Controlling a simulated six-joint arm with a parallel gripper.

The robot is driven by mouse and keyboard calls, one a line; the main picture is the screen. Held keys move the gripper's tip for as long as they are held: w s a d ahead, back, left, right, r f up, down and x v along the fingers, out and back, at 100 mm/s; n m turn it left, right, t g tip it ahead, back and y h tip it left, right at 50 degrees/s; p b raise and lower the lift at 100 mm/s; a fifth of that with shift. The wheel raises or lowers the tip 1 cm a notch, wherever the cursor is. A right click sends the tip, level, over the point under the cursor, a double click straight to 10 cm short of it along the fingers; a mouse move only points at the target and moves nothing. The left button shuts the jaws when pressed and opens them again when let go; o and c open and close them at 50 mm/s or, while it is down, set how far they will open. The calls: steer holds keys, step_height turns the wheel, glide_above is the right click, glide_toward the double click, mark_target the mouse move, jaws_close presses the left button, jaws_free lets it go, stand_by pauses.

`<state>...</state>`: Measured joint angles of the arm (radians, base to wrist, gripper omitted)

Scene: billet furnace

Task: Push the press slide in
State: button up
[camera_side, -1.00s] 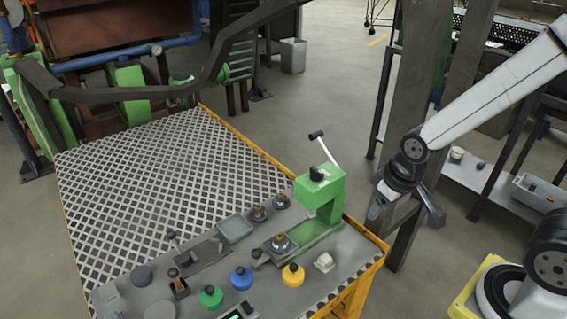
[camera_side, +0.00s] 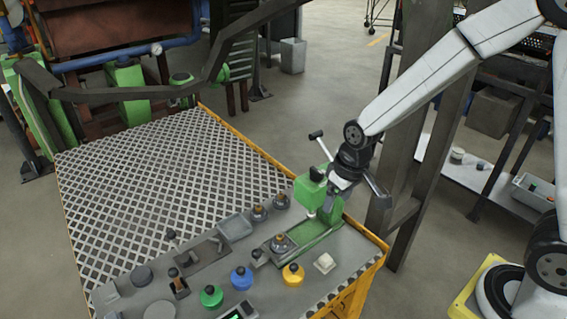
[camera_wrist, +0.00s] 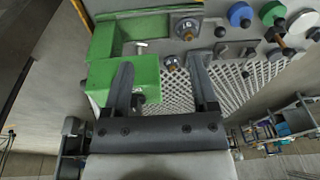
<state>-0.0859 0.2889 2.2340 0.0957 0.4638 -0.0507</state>
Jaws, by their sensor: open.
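The green press (camera_side: 308,193) stands at the right end of the grey control bench, with its lever raised. Its slide (camera_side: 279,244) is a grey plate carrying a round piece with a brassy top. It sits at the left end of the green track (camera_side: 312,240), out from under the press head. In the wrist view the slide (camera_wrist: 186,26) is at the top, beyond the fingers. My gripper (camera_wrist: 160,65) is open and empty. In the side view it is beside the press head, partly hidden by it. The left finger overlaps the green head in the wrist view; contact cannot be told.
Blue (camera_side: 242,278), green (camera_side: 211,296) and yellow (camera_side: 293,275) knobs stand along the bench front. A white block (camera_side: 324,263) lies right of them. Two more round pieces and a small grey tray (camera_side: 236,227) are behind the slide. A dark post rises right of the bench.

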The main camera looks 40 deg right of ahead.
steer(key=w+a+f, duration=0.4)
steer(key=w+a, duration=0.1)
steer(key=w, duration=0.2)
steer(key=n+g+y, duration=0.2)
glide_above(257, 250)
steer(key=d, duration=0.2)
steer(key=d+x, duration=0.1)
steer(key=x, duration=0.5)
steer(key=shift+w+a+f, duration=0.1)
steer(key=shift+w+f, duration=0.15)
steer(key=shift+w, duration=0.05)
steer(key=shift+x, duration=3.85)
jaws_close()
